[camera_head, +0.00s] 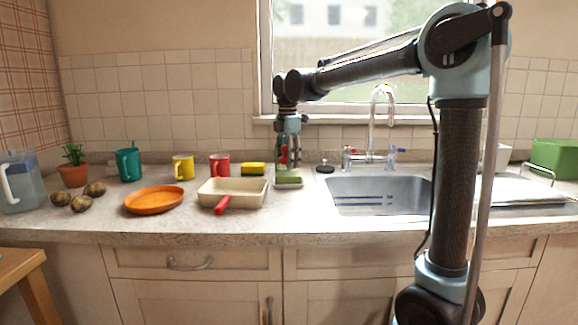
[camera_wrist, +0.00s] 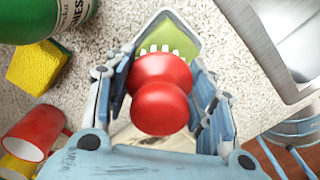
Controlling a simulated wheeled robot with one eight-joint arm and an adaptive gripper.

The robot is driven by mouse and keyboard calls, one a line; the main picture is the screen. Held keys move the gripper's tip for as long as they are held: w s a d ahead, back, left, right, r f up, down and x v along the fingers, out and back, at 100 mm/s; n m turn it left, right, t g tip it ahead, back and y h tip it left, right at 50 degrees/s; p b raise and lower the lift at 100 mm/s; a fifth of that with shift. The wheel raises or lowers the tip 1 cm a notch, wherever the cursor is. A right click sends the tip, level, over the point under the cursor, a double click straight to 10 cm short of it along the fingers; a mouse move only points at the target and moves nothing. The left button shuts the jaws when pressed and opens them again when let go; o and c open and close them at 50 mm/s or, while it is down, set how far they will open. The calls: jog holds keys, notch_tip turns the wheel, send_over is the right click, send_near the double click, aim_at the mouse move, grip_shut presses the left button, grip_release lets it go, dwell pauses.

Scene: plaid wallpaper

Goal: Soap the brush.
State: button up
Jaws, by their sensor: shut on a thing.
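My gripper (camera_head: 289,140) points down over the counter, left of the sink. It is shut on the brush (camera_wrist: 162,92), which has a round red handle and white bristles. In the wrist view the red handle sits between the fingers, and the bristles show against the green soap (camera_wrist: 178,38). The soap lies in a small grey-rimmed dish (camera_head: 288,186) on the counter below my gripper. The brush is right above the soap; I cannot tell whether the bristles touch it. In the head view the fingers partly hide the brush.
A green bottle (camera_wrist: 45,15) and a yellow sponge (camera_head: 253,169) stand close by. A cream pan (camera_head: 205,198) with a red handle is left of the soap. A red mug (camera_head: 219,164) stands behind the pan. The sink (camera_head: 375,207) is to the right.

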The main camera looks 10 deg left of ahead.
jog(key=shift+r, duration=2.3)
